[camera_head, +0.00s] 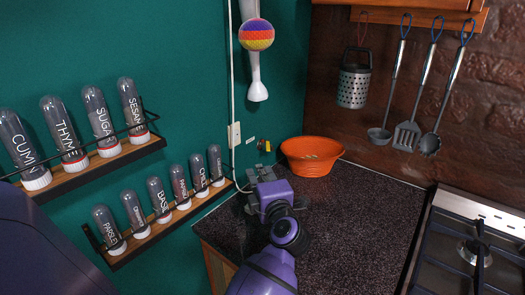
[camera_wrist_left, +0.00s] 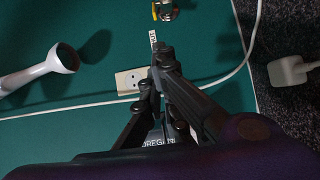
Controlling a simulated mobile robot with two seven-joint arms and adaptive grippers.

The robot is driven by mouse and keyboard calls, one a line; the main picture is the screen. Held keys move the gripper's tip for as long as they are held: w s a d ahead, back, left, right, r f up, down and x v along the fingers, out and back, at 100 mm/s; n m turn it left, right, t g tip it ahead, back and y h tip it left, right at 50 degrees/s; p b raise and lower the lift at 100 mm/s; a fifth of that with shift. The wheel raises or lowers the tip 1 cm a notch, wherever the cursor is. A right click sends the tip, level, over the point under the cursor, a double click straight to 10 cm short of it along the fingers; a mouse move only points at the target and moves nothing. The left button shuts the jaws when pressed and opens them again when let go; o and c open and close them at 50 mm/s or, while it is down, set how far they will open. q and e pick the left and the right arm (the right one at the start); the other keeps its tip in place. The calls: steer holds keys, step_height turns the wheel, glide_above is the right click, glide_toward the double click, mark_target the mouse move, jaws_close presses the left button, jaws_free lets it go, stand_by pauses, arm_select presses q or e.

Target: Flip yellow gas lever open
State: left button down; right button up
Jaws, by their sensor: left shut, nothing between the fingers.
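The yellow gas lever (camera_head: 260,145) is a small yellow part on a valve on the green wall, above the back of the dark counter. In the left wrist view, its yellow part (camera_wrist_left: 154,11) shows at the top edge beside a brass fitting (camera_wrist_left: 168,10), partly cut off by the frame. My left gripper (camera_head: 260,171) is shut and empty, just below the lever and apart from it. In the left wrist view, its closed fingertips (camera_wrist_left: 162,50) point up toward the valve, with a small label (camera_wrist_left: 153,38) between. My right gripper is not in view.
A white wall socket (camera_head: 234,134) with a cable sits left of the lever. An orange bowl (camera_head: 312,157) stands on the counter (camera_head: 350,215) to the right. Spice racks (camera_head: 95,165) line the left wall. A stove (camera_head: 475,250) is at right. The middle of the counter is clear.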

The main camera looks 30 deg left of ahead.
mark_target(268, 145)
arm_select(q)
steer(key=w+a, duration=0.5)
steer(key=w, duration=0.4)
steer(key=shift+w, duration=0.2)
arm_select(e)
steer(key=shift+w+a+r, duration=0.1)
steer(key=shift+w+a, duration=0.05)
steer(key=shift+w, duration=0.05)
